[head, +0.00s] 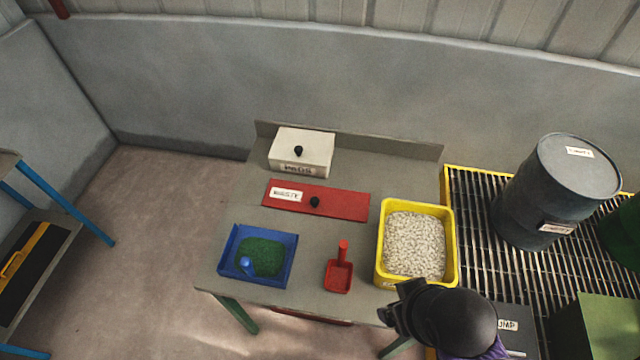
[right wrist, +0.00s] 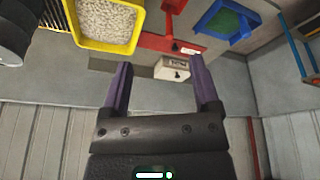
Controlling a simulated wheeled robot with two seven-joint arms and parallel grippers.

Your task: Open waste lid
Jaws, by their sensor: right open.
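The waste lid is a flat red panel (head: 345,205) with a white WASTE label and a black knob (head: 315,202). It lies closed in the middle of the grey table. In the right wrist view the red lid (right wrist: 155,42) appears inverted, beyond the fingers. My right gripper (right wrist: 159,62) is open, its two purple fingers apart with nothing between them. In the head view my right arm's dark wrist is at the table's front right, near the yellow bin, away from the knob. My left gripper is in neither view.
A white box (head: 318,154) with a black knob stands behind the lid. A blue tray (head: 230,262) of green granules, a red scoop (head: 340,275) and a yellow bin (head: 381,245) of pale pellets stand in front. A grey drum (head: 530,205) stands on the grating at right.

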